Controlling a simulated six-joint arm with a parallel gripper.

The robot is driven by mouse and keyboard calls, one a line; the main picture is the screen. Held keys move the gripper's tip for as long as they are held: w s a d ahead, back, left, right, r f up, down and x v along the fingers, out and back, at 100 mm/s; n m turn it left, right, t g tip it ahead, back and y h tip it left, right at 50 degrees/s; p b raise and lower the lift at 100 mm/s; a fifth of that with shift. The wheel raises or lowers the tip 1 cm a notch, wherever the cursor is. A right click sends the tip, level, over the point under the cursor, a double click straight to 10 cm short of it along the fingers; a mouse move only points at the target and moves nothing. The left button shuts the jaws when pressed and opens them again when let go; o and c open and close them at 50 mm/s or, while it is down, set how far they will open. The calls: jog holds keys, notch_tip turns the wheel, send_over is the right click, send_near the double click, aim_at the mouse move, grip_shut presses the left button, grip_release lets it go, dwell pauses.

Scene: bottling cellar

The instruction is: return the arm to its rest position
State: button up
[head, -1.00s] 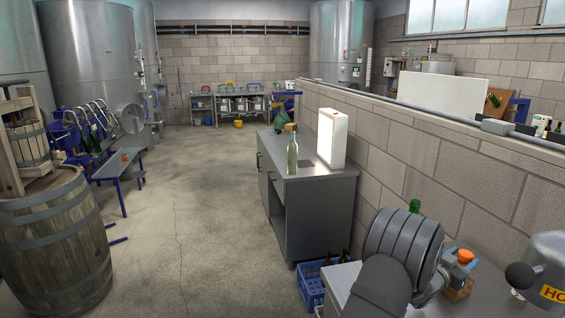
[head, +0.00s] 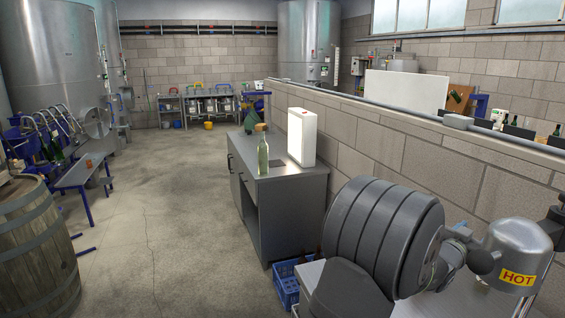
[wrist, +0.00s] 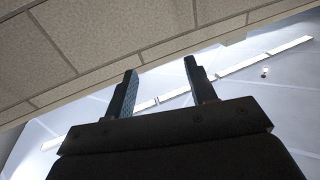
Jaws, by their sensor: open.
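My gripper shows in the wrist view (wrist: 160,88), with its two dark fingers apart and nothing between them. It points up toward the block wall and the ceiling with its light strips.
A block wall (head: 400,150) runs along the right. A metal dome marked HOT (head: 517,250) is close to my arm. A blue crate (head: 287,284) sits on the floor. The floor at left centre is open.

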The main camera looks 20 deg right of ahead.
notch_tip(320, 180, up, 14)
jog(key=w+a+f+n+t+y, duration=0.1)
jog(key=w+a, duration=0.4)
jog(key=w, duration=0.5)
jog(key=shift+w+n+t+y, duration=0.15)
jog(key=shift+n+t+y, duration=0.65)
jog(key=shift+y, duration=0.4)
